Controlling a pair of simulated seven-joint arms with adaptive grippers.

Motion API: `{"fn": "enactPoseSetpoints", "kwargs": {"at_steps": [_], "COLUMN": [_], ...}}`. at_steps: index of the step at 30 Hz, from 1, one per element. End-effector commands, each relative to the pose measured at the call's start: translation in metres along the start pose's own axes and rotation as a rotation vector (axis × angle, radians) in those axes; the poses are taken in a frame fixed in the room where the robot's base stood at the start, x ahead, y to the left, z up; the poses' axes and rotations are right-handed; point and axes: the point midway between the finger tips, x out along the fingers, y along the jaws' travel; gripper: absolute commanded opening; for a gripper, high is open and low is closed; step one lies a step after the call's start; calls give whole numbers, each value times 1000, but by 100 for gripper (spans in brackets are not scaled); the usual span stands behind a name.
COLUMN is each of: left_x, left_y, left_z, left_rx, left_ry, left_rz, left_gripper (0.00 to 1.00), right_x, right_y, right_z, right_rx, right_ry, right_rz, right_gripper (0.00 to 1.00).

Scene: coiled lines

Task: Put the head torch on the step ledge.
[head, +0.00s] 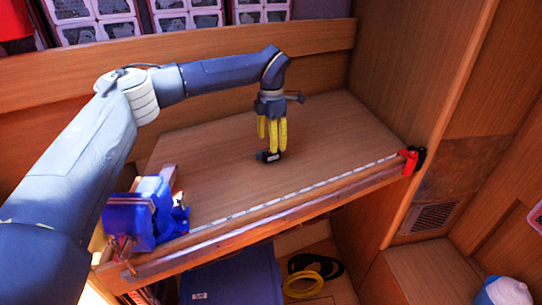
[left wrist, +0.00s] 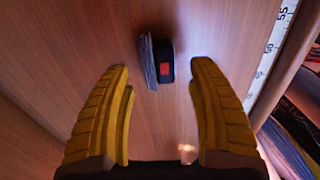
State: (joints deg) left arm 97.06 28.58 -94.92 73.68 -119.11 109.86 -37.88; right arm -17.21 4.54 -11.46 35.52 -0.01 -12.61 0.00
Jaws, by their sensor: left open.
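The head torch (head: 268,156) is a small black block lying on the wooden worktop (head: 215,165). In the left wrist view the head torch (left wrist: 167,62) shows a red patch, with a grey strap-like piece along its left side. My left gripper (head: 272,147), with yellow fingers, points down right above it in the head view. In the left wrist view the gripper's fingers (left wrist: 160,68) are spread wide, with the torch in line with the gap near the tips and nothing held. A low wooden step surface (head: 435,265) at lower right looks like the step ledge. My right gripper is not seen.
A measuring strip (head: 290,190) runs along the worktop's front edge. A blue device (head: 140,215) stands at its left end and a red-black clamp (head: 411,160) at its right. Below are a blue box (head: 235,275), a yellow coil (head: 303,285) and a white-blue item (head: 505,291).

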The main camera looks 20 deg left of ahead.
Motion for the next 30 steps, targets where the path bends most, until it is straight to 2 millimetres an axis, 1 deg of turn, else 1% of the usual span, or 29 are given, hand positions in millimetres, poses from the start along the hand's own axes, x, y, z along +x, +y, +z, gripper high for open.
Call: {"fn": "enactPoseSetpoints", "kwargs": {"at_steps": [5, 9, 13, 17, 25, 30], "left_x": [16, 34, 46, 51, 52, 52], "left_y": [-1, -2, -2, -2, -2, -2], "left_z": [-2, -4, -3, -3, -3, -3], "left_rx": [-1, 0, 0, 0, 0, 0], "left_ry": [2, 2, 0, 0, 0, 0], "left_rz": [-2, -3, -1, -1, -1, 0], "left_gripper": [58, 58, 58, 58, 59, 39], "right_x": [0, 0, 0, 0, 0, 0], "right_y": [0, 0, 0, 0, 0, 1], "right_z": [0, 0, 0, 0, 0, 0], "right_rx": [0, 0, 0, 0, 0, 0], "right_ry": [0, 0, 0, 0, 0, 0], "right_rz": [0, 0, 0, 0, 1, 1], "right_gripper": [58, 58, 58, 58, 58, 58]}}
